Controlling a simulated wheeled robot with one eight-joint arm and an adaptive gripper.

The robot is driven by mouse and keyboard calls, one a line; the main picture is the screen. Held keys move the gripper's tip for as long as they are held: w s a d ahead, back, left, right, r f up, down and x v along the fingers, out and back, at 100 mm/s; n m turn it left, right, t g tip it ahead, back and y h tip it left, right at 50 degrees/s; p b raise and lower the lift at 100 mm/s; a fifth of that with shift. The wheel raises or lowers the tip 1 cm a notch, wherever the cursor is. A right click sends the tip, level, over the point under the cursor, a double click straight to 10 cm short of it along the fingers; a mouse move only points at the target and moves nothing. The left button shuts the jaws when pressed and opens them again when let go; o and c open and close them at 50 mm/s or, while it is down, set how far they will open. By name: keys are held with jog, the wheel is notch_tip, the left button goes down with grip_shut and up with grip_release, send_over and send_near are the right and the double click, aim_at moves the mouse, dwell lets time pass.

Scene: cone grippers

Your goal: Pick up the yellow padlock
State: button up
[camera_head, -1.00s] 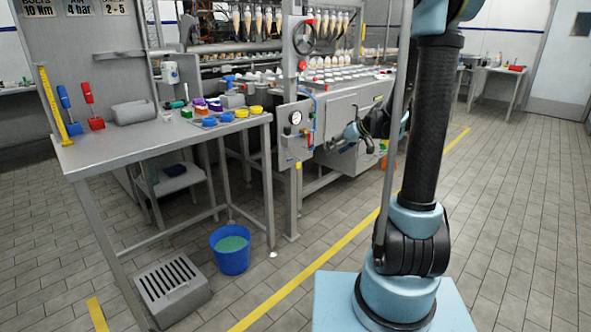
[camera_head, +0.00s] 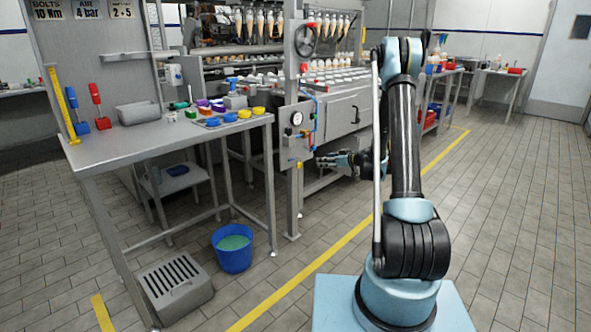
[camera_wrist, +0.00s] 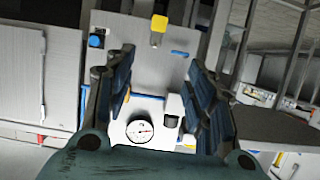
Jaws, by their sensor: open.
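A small yellow thing, which looks like the padlock (camera_head: 299,164), hangs low on the grey control box beside the machine. It also shows in the wrist view (camera_wrist: 158,25), near the top middle, beyond the fingertips and between their lines. My gripper (camera_head: 321,159) is to the right of the box in the head view. In the wrist view my gripper (camera_wrist: 160,65) is open, with blue-padded fingers wide apart and nothing between them. The padlock's shackle cannot be made out.
The control box has a round gauge (camera_head: 296,119), also seen in the wrist view (camera_wrist: 140,130), and coloured fittings. A steel table (camera_head: 160,140) with tools stands left. A blue bucket (camera_head: 232,250) and a grated grey box (camera_head: 175,288) are on the floor. Floor at right is clear.

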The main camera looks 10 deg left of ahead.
notch_tip(320, 180, down, 2)
send_near(300, 164)
jog(key=shift+t, duration=0.3)
jog(key=x, duration=0.9)
jog(key=shift+f, duration=0.15)
jog(key=shift+y, duration=0.3)
jog(key=c, duration=1.2)
